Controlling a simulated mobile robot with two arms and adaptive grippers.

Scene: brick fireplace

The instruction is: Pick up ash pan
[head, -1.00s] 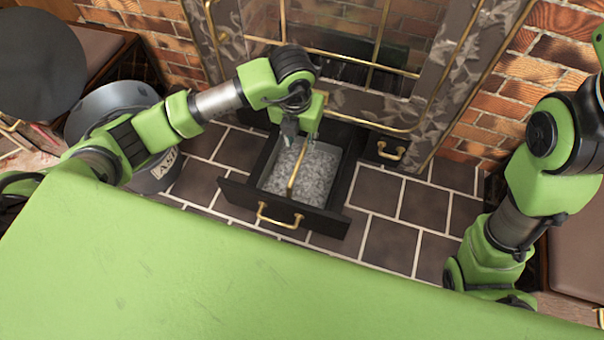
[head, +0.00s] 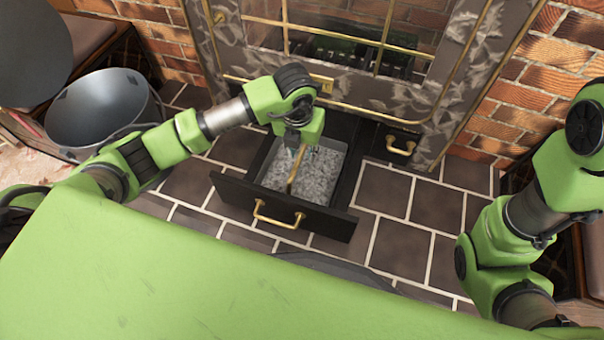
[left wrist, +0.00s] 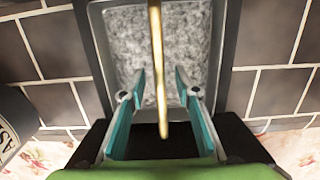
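The ash pan (head: 328,160) is a grey tray full of grey ash. It sits inside an open dark drawer (head: 278,211) under the fireplace. A brass bar handle (head: 297,168) runs over the pan; the bar also shows in the left wrist view (left wrist: 155,35). My left gripper (head: 298,152) points down over the pan. In the left wrist view its teal fingers (left wrist: 160,85) are apart, one on each side of the bar, with gaps and nothing gripped. Part of the pan is hidden by the gripper. My right gripper is not in view.
A grey metal bucket (head: 78,122), open at the top, stands left of the drawer, partly behind my left arm. A closed drawer with a brass handle (head: 401,147) is to the right. The fireplace glass door (head: 340,50) is behind. Tiled floor (head: 385,240) is clear to the right.

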